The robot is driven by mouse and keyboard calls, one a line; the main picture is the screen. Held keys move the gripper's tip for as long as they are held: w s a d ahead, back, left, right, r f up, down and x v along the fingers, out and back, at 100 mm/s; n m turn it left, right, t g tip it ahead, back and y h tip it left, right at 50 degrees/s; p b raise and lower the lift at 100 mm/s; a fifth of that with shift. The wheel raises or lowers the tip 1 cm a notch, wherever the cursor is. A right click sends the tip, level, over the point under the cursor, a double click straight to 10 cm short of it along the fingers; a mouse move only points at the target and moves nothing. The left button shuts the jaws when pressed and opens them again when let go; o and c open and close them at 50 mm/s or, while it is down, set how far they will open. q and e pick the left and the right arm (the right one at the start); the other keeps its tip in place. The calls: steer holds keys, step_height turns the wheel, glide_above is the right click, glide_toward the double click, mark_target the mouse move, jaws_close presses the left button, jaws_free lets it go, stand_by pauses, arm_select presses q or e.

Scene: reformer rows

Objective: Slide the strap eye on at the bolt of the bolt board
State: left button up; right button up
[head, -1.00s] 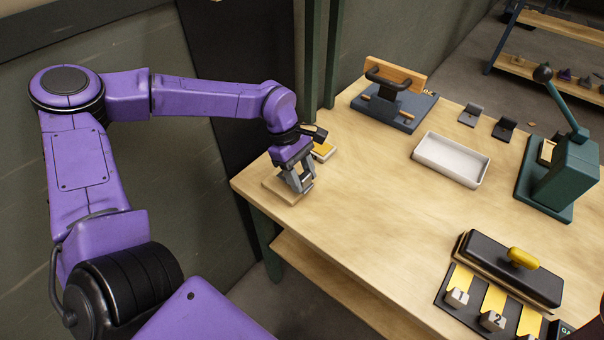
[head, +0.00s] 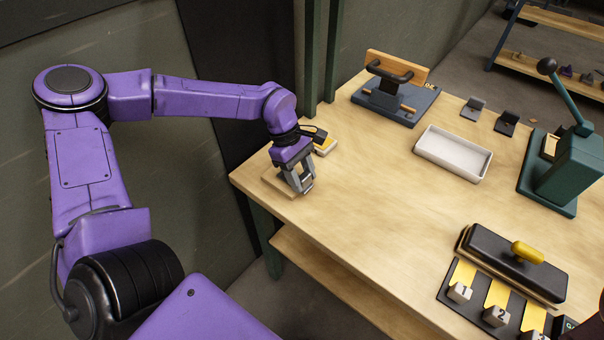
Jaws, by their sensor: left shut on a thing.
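My left gripper (head: 302,186) is low over the right side of a small light wooden board (head: 276,187) at the table's left corner, which I take for the bolt board. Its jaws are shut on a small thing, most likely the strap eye. The fingers hide it, and I cannot make out its shape. The bolt is also hidden behind the gripper, so I cannot tell whether the eye is around it or beside it. My right gripper is not in view.
A blue fixture with a black handle (head: 390,100), a white tray (head: 453,154), a green lever press (head: 562,175) and a black block with a yellow handle (head: 512,264) stand farther right. The table's middle is clear.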

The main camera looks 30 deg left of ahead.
arm_select(q)
steer(key=o, duration=1.1)
steer(key=v, duration=1)
steer(key=shift+r, duration=0.25)
